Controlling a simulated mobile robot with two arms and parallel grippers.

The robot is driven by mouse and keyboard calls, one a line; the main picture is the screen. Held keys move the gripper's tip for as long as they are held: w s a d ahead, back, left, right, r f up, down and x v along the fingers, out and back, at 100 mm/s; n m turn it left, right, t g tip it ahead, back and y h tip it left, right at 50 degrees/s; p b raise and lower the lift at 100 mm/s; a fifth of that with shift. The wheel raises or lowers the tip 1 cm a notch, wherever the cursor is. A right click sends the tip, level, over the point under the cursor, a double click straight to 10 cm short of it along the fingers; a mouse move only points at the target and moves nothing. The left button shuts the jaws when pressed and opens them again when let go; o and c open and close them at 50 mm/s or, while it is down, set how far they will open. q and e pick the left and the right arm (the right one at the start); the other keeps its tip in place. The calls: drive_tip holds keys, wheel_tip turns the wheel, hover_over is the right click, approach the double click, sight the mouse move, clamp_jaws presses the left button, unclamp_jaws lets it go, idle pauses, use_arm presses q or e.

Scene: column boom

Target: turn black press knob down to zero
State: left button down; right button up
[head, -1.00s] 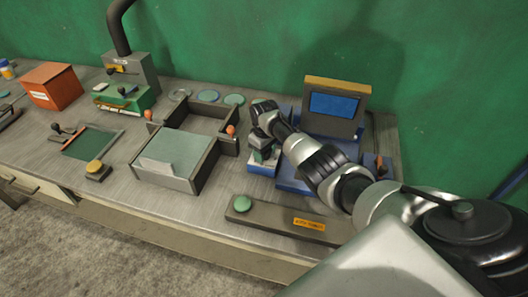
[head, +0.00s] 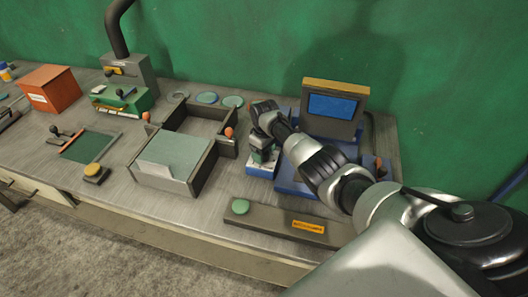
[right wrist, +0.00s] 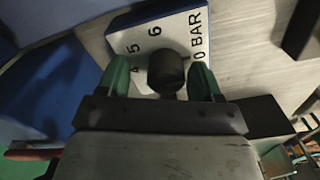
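The black press knob (right wrist: 165,70) is a short dark cylinder on a white scale plate (right wrist: 185,33) marked 4, 5, 6 and "0 BAR" in the right wrist view. My right gripper (right wrist: 160,80) is open, with one green fingertip on each side of the knob. A gap shows at the left finger; the right finger is very close to the knob, and I cannot tell whether it touches. In the head view the right gripper (head: 262,158) points down over the small blue-and-white block (head: 259,170), and the knob is hidden there. My left gripper is not in view.
A blue press with a screen (head: 333,105) stands right of the gripper. A grey open-topped tray (head: 185,182) with an orange-tipped lever is to the left. A dark bar with a green button (head: 240,206) lies in front on the bench.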

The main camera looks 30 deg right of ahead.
drive_tip(key=shift+a+r, duration=0.15)
drive_tip(key=shift+a, duration=0.05)
wheel_tip(320, 180, up, 10)
drive_tip(key=shift+d+r, duration=0.15)
drive_tip(key=shift+r, duration=0.1)
idle(0.6)
